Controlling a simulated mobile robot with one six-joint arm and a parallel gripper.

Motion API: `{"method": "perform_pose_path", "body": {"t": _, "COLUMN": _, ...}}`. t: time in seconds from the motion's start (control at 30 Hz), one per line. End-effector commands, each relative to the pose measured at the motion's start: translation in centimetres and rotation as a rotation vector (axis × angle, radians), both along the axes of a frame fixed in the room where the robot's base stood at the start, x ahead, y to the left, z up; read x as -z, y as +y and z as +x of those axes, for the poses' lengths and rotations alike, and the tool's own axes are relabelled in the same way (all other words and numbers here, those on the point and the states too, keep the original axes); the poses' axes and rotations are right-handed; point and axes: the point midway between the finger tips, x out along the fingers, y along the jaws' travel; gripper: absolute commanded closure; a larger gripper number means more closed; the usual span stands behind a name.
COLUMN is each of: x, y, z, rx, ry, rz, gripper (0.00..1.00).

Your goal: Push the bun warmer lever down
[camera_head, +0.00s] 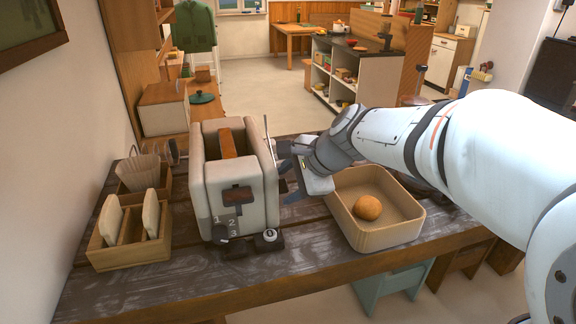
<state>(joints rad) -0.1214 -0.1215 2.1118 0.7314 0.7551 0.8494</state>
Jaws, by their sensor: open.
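The bun warmer (205,205) is a cream, toaster-like box on the dark wooden table, with a brown slice (227,143) showing in its top opening. A dark brown lever (238,196) sticks out from the upper part of its front face, above the numbers 1, 2 and 3. My gripper (287,182) is just right of the bun warmer, with its dark fingers apart and pointing left toward its side. It appears empty. I cannot tell whether a fingertip touches the warmer. The lever is left of my gripper and in plain view.
A wooden tray (361,237) holding a round bun (368,207) stands right of the warmer, under my arm. A wooden rack (131,252) with two pale slices stands to the left, with a filter holder (137,172) behind it. Small dark knobs (269,236) sit at the warmer's front foot.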

Motion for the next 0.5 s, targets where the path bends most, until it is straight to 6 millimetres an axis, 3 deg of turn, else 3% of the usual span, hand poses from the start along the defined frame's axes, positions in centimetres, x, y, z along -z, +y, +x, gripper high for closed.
{"method": "perform_pose_path", "body": {"t": 0.13, "x": -0.01, "y": 0.01, "z": -0.02, "rx": -0.001, "ry": -0.001, "rz": 0.0, "gripper": 0.51}}
{"method": "perform_pose_path", "body": {"t": 0.5, "x": -0.01, "y": 0.04, "z": -0.06, "rx": -0.002, "ry": 0.0, "rz": 0.0, "gripper": 0.81}}
